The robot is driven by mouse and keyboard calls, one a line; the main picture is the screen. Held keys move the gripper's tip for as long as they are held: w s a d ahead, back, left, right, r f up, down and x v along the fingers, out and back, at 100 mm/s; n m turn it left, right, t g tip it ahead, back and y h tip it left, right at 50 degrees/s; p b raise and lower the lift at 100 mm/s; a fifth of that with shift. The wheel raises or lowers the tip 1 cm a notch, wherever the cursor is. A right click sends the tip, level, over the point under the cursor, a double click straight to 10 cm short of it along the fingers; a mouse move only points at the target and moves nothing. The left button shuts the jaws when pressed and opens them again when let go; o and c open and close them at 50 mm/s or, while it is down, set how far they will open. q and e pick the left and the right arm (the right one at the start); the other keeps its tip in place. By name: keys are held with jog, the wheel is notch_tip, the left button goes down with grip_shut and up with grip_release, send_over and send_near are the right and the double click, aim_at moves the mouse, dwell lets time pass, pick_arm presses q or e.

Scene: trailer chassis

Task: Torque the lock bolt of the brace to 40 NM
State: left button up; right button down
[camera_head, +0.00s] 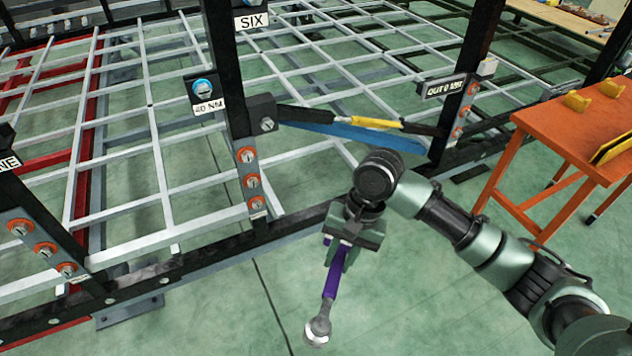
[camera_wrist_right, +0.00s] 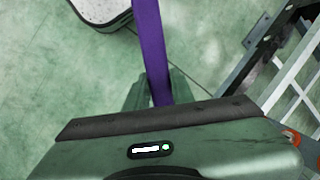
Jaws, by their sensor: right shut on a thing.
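My right gripper (camera_head: 338,256) is shut on the purple handle of a wrench (camera_head: 331,284). The wrench hangs down, with its round metal head (camera_head: 318,330) lowest, above the green floor. The purple handle (camera_wrist_right: 150,45) also shows between the fingers in the right wrist view. A brace bar with blue, yellow and black parts (camera_head: 375,123) spans between two black posts, up and behind the gripper. A bolt head (camera_head: 267,124) shows on the black block at the brace's left end. A blue round bolt head (camera_head: 203,87) sits above a "40 NM" label (camera_head: 209,105). My left gripper is not in view.
A black post (camera_head: 228,60) carries a "SIX" sign and several orange-ringed bolts. The low chassis rail (camera_head: 190,262) and white grid lie behind my gripper. An orange table (camera_head: 575,130) with yellow blocks stands at right. The floor in front is clear.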

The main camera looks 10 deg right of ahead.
jog(key=w+a+m+t+y+b, duration=0.35)
jog(key=w+m+b, duration=0.2)
jog(key=w, duration=0.25)
jog(key=w+a+m+t+y+b, duration=0.2)
jog(key=w+m+t+y+b, duration=0.15)
jog(key=w+m, duration=0.35)
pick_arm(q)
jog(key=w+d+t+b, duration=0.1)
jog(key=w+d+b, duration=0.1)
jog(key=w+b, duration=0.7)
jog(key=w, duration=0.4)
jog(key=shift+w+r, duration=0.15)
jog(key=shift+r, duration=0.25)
pick_arm(e)
jog(key=w+d+m+t+h, duration=0.4)
jog(key=w+d+m+t, duration=0.2)
jog(key=w+t, duration=0.4)
jog(key=shift+w+d+r+t, duration=0.15)
jog(key=shift+w+d+t, duration=0.2)
jog(key=shift+d+t, duration=0.3)
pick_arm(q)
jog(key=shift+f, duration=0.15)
pick_arm(e)
jog(key=shift+a, duration=0.15)
